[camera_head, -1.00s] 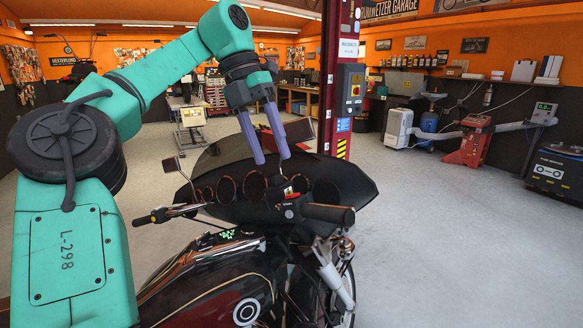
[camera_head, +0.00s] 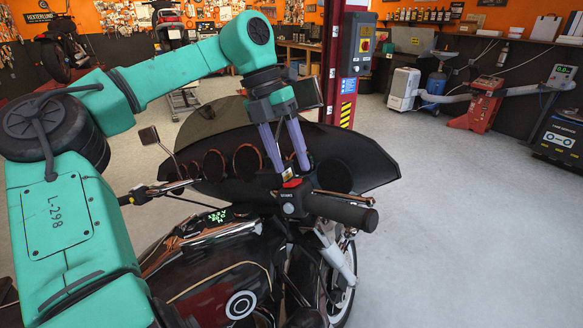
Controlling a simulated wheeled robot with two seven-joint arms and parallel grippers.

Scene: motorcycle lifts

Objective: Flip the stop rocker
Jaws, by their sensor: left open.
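The motorcycle's handlebar switch housing (camera_head: 292,200) sits at the inner end of the black right grip (camera_head: 340,210). A small red rocker (camera_head: 291,183) shows on top of the housing. My left gripper (camera_head: 291,170) points down just above the rocker, with its two purple fingers open and nothing between them. The fingertips are close to the housing; I cannot tell whether they touch it. My right gripper is not in view.
The dark fairing (camera_head: 350,160) with round gauges curves behind the handlebar, close to my fingers. The tank (camera_head: 215,280) is nearer to me. A red lift post (camera_head: 341,70) with a control box stands behind.

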